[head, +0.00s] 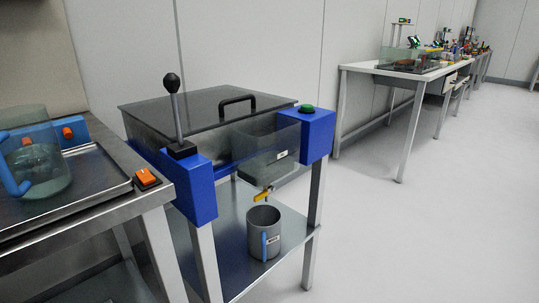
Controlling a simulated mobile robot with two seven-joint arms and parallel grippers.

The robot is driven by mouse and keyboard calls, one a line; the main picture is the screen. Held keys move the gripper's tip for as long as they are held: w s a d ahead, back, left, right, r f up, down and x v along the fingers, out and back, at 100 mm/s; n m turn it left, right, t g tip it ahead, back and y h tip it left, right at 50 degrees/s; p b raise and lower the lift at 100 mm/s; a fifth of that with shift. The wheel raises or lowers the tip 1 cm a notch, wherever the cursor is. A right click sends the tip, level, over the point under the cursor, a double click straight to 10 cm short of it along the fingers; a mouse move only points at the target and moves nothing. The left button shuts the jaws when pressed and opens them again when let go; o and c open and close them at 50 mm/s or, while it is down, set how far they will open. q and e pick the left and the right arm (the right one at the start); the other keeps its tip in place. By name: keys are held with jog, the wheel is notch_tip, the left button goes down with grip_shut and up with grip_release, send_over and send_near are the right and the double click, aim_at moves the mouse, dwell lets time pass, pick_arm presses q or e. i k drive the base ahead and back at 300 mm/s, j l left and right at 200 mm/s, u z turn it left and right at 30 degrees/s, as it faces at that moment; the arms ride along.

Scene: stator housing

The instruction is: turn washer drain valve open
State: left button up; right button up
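The washer (216,105) stands left of centre, a metal tub under a dark lid (200,108) with a black bar handle. The lid looks closed. The drain valve (263,194) is small and yellow, under the grey tank at the washer's front. Its yellow handle lies slanted, close to level; I cannot tell if it is open or shut. A grey mug (264,232) with a blue handle stands upright on the lower shelf below the valve. Neither of my grippers is in view.
A black-knobbed lever (176,110) rises from the left blue box. A green button (307,108) tops the right one. A steel bench (110,200) at left holds a glass jug (35,160) and an orange switch (146,178). The floor at right is clear.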

aim_at(263, 194)
jog(key=i+j+u, duration=0.15)
jog(key=i, duration=0.3)
jog(key=i+j+u, duration=0.1)
jog(key=i+j, duration=0.25)
jog(key=i, duration=0.15)
